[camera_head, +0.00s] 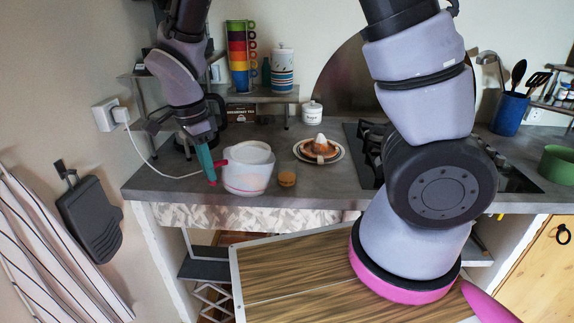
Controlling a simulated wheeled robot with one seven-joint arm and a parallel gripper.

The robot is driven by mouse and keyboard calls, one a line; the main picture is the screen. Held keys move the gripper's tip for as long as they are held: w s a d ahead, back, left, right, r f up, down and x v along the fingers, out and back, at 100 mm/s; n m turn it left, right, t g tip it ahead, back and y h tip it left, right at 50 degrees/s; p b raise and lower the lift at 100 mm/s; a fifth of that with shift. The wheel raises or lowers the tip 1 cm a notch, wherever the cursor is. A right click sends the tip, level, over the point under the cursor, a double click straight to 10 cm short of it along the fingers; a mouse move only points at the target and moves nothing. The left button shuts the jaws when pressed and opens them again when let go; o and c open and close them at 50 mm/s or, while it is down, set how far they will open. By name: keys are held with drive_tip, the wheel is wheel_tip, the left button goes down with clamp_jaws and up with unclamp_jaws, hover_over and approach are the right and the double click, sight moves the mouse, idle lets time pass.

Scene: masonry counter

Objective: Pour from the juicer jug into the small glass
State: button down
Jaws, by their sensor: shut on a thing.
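The juicer jug (247,180) is a white, translucent vessel with a pink handle on its left side, near the counter's front edge. It looks about upright; I cannot tell whether its base touches the counter. My gripper (213,172), with a teal finger, is at the jug's left side and shut on its handle; the grip is partly hidden. The small glass (287,179) is short and amber-brown. It stands just right of the jug, apart from it, close to the front edge.
A plate with a brown and white juicer-like piece (319,150) stands behind right. A white lidded pot (312,112) is at the back. A white cord (150,160) crosses the left counter. A dark hob (370,150) is right. Stacked coloured mugs (239,55) stand on the shelf.

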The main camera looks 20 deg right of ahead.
drive_tip(key=shift+s+a+f+t+h+b, duration=0.25)
drive_tip(key=shift+a+f+h+b, duration=0.15)
drive_tip(key=shift+f, duration=0.5)
drive_tip(key=shift+s+a+f+t+h+b, duration=0.2)
drive_tip(key=shift+a+f+t+h, duration=0.25)
drive_tip(key=shift+f, duration=0.45)
drive_tip(key=shift+s+a+f+t+h+b, duration=0.15)
drive_tip(key=shift+a+f+h+b, duration=0.15)
drive_tip(key=shift+f+h, duration=0.45)
drive_tip(key=shift+f, duration=0.15)
drive_tip(key=shift+s, duration=0.1)
